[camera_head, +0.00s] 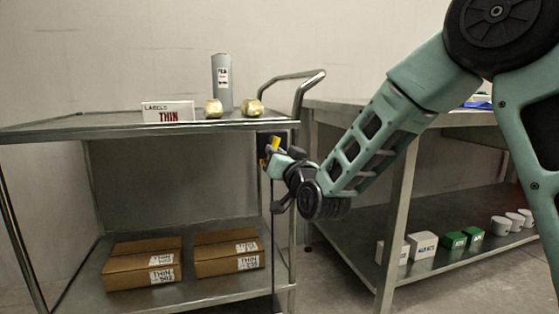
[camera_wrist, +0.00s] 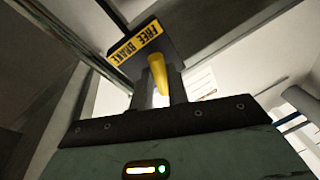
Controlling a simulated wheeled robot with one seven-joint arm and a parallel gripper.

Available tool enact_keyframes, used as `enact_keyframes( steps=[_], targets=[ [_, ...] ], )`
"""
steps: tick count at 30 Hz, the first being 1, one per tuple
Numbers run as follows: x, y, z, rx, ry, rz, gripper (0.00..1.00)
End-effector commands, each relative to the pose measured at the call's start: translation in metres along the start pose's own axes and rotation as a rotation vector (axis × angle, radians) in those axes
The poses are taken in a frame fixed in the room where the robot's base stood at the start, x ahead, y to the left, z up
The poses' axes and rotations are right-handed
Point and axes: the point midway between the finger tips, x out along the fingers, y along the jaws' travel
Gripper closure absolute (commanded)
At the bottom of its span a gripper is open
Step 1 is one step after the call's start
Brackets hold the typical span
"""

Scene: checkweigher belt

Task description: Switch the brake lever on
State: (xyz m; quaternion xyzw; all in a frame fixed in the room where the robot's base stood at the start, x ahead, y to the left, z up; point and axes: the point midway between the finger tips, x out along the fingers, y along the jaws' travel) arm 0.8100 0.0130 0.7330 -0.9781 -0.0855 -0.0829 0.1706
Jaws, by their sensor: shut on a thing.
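The brake lever (camera_wrist: 157,74) is a yellow handle on a dark housing with a yellow label plate (camera_wrist: 135,43) reading FREE and BRAKE, seen upside down in the wrist view. The housing is on the right end of the steel cart, under its top; a bit of yellow (camera_head: 275,143) shows there in the head view. My gripper (camera_wrist: 160,92) has its two dark fingers on either side of the lever's free end and is shut on it. In the head view my gripper (camera_head: 272,155) partly hides the housing. The lever's exact setting is hard to tell.
A curved push handle (camera_head: 300,90) rises above my gripper. A steel table (camera_head: 400,185) stands at right.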

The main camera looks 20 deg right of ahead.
Motion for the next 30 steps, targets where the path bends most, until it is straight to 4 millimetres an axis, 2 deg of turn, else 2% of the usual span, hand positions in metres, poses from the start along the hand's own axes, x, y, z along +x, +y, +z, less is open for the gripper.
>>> enact_keyframes(
  steps=[12, 30],
  targets=[
    [0.0004, -0.0052, 0.0022, 0.234, 0.045, 0.033, 1.0],
    [0.0009, -0.0067, 0.0014, 0.288, 0.055, 0.041, 1.0]
  ],
)
